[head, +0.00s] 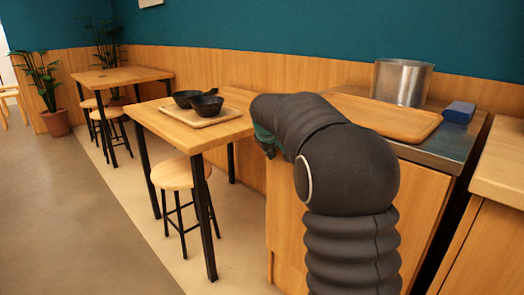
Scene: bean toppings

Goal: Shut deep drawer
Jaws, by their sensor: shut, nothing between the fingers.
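The wooden cabinet (422,187) with a steel top stands at the right, partly behind my dark ribbed arm. A deep drawer cannot be picked out on its visible faces, and whether one stands open or shut cannot be told. My gripper (269,151) shows only as a small dark piece below the teal wrist, at the arm's far end beside the cabinet's left edge. It is shut and holds nothing. Its fingertips are hidden, and I cannot tell whether it touches the cabinet.
A steel pot (402,82), a wooden board (385,114) and a blue box (459,112) stand on the cabinet. Left of it are a table (165,122) with a tray of black bowls and a stool (178,174). Another wooden counter (500,165) is at far right. The left floor is clear.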

